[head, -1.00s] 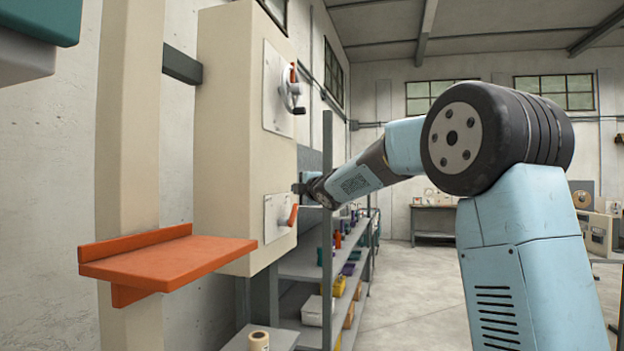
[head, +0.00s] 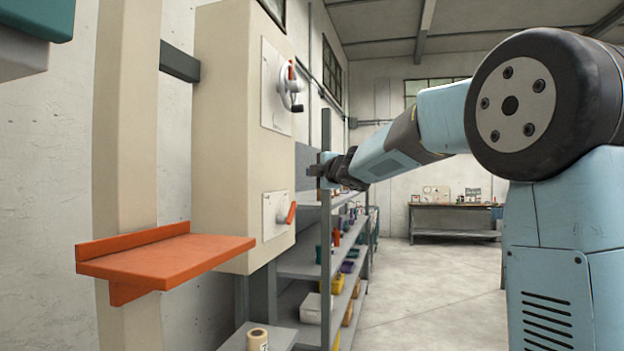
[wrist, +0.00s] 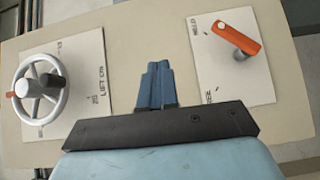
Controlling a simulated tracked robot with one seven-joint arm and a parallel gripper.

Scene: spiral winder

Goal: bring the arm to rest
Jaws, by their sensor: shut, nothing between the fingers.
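My arm (head: 395,150) reaches from the right toward the left in the head view. My gripper (head: 318,170) is at its end, apart from the cream machine box (head: 222,130) and to the right of it. In the wrist view my gripper (wrist: 157,68) points at the box, with its two blue fingers together and nothing between them. A white handwheel (wrist: 40,88) shows left of the fingers and an orange lever (wrist: 236,37) right of them. The head view also shows the handwheel (head: 291,87) high on the box and the lever (head: 290,212) below it.
An orange shelf (head: 165,258) juts out at the front left. Grey shelving (head: 310,262) with several bins stands behind my gripper. A tape roll (head: 257,339) sits on a low grey surface. The floor at the centre right is open, with a workbench (head: 455,210) at the back.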

